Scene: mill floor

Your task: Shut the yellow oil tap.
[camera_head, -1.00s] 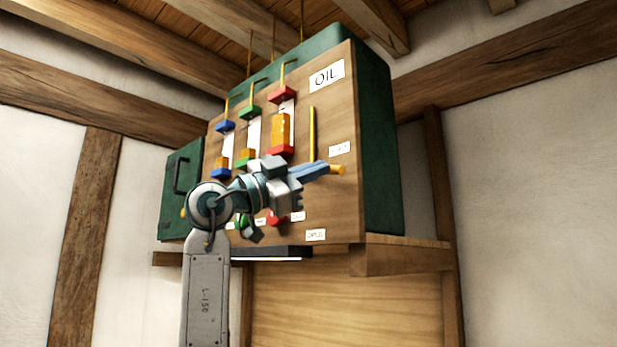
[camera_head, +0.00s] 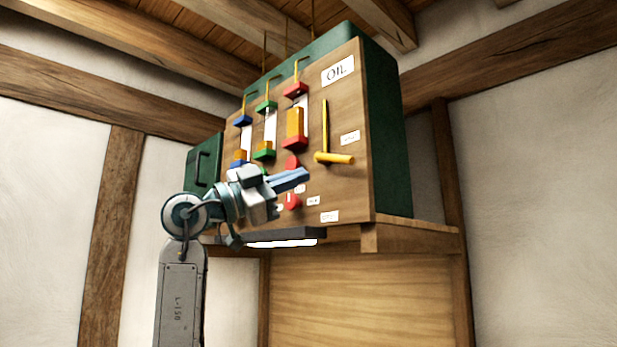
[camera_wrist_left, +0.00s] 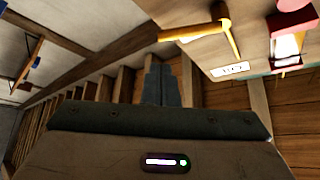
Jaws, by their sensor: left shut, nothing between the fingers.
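The yellow oil tap is on the wooden front of the green cabinet. Its thin arm (camera_head: 325,126) stands upright, with a yellow cross bar (camera_head: 336,158) at its lower end. A white OIL sign (camera_head: 337,70) is above it. The tap also shows at the top of the left wrist view (camera_wrist_left: 194,33). My left gripper (camera_head: 306,174) is shut and empty, its blue-grey fingers just below and left of the bar, apart from it in the picture. The fingers (camera_wrist_left: 162,85) also show shut in the wrist view. My right gripper is not in view.
Red (camera_head: 294,140), green (camera_head: 264,150) and blue (camera_head: 240,160) gauges stand left of the tap, partly behind my arm. Small labels sit beside (camera_head: 350,138) and below (camera_head: 329,216) the tap, too small to read. A wooden ledge (camera_head: 412,238) is under the cabinet.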

